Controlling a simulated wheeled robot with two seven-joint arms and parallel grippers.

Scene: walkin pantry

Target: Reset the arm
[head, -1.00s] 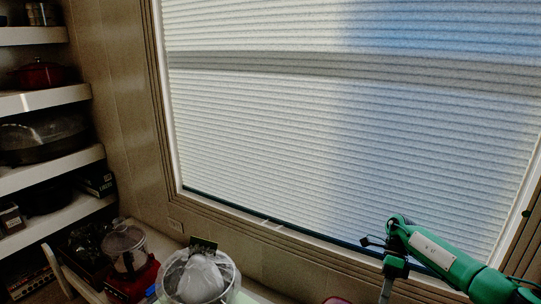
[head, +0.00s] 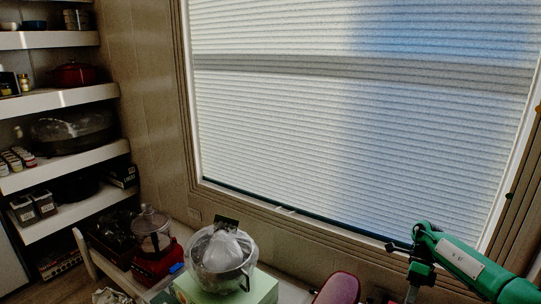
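My green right arm (head: 465,265) comes in from the lower right corner, in front of the window. Its dark wrist part (head: 421,272) hangs down at the arm's end and runs towards the bottom edge. The fingertips of that gripper do not show, so its opening is hidden. My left arm and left gripper are not in the picture.
A counter along the window holds a clear bowl with white contents (head: 222,258) on a pale green box (head: 262,288), a red-based food processor (head: 153,246) and a dark red rounded object (head: 339,289). White shelves (head: 60,99) stand left. A blind (head: 350,120) covers the window.

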